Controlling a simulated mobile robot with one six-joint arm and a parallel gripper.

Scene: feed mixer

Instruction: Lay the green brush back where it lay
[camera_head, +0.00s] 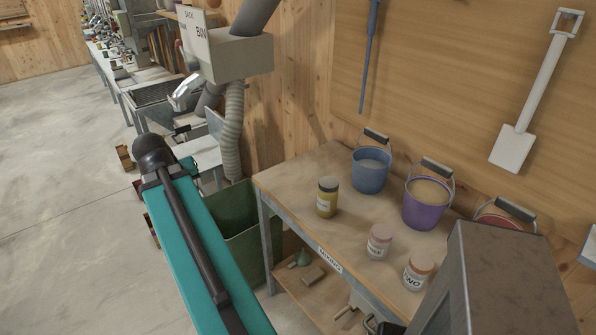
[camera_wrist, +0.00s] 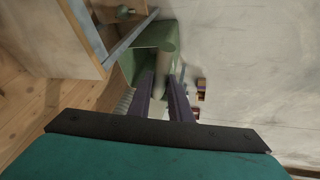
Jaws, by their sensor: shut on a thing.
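My gripper (camera_wrist: 163,88) shows in the wrist view, its two dark fingers shut on a brush. My gripper and the brush do not show clearly in the head view, where my teal arm crosses the lower left.
A green bin (camera_head: 238,222) stands left of the bench (camera_head: 290,183); it also shows in the wrist view (camera_wrist: 157,33). The bench holds a yellow jar (camera_head: 327,198), two pinkish jars and several buckets. A small green item (camera_head: 303,257) lies on the lower shelf.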

